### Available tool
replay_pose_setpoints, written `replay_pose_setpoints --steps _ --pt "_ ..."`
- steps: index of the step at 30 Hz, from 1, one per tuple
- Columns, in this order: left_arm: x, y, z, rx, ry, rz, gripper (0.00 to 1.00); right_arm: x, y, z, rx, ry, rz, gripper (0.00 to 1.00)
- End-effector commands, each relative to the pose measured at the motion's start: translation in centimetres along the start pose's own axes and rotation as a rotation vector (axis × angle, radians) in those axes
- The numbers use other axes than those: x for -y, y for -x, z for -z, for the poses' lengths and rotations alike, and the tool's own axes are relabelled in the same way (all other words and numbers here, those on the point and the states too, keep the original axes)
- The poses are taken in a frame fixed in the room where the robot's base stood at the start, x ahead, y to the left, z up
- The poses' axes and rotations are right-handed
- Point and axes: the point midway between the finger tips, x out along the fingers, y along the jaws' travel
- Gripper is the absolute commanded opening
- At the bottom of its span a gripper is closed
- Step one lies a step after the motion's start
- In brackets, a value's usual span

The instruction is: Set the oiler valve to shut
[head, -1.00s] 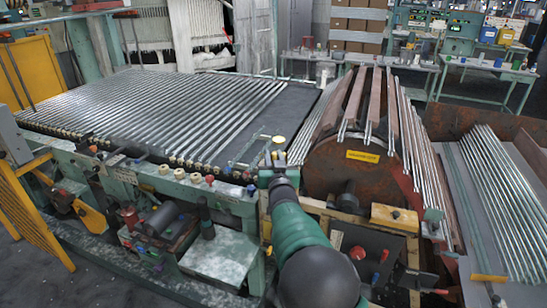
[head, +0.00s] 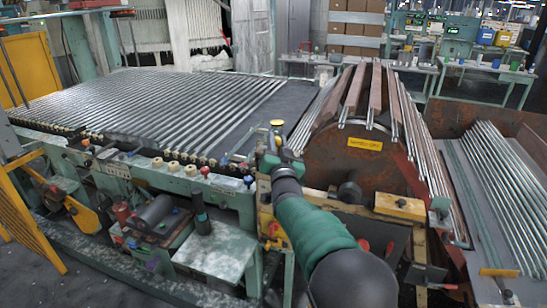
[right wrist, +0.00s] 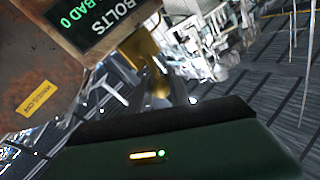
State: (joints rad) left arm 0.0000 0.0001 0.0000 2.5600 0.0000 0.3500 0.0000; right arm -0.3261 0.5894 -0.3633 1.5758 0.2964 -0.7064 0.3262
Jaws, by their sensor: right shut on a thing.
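My right gripper (head: 277,150) reaches from the bottom right to the front corner of the green machine, beside the drum. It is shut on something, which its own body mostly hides. A small yellow-topped fitting (head: 277,124) with a dark stem stands right at its tip; it may be the oiler valve, but I cannot tell for sure. In the right wrist view a blurred yellow part (right wrist: 157,82) lies just beyond the dark edge of my gripper. The position of the valve handle cannot be read. My left gripper is not in view.
The rusty drum (head: 325,165) with a yellow label stands right of the gripper. A row of knobs (head: 190,170) lines the machine's front edge on the left. A dark display (right wrist: 92,22) hangs close in the wrist view.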

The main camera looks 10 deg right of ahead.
Motion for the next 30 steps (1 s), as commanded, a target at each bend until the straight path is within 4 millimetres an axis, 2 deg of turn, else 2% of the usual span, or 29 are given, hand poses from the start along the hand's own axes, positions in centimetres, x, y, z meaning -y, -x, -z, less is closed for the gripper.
replay_pose_setpoints --steps 1,12,21,30 --pt "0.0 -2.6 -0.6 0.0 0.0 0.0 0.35 -0.8 0.3 -1.2 -0.021 -0.039 0.001 0.0" --pt "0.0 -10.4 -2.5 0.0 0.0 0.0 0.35 -2.3 1.1 -1.6 -0.178 -0.351 0.012 0.0" --pt "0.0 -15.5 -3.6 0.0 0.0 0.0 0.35 -3.4 1.5 -2.3 -0.305 -0.605 0.02 0.0" --pt "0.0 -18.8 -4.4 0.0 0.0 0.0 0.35 -4.0 1.8 -3.0 -0.421 -0.833 0.027 0.0"
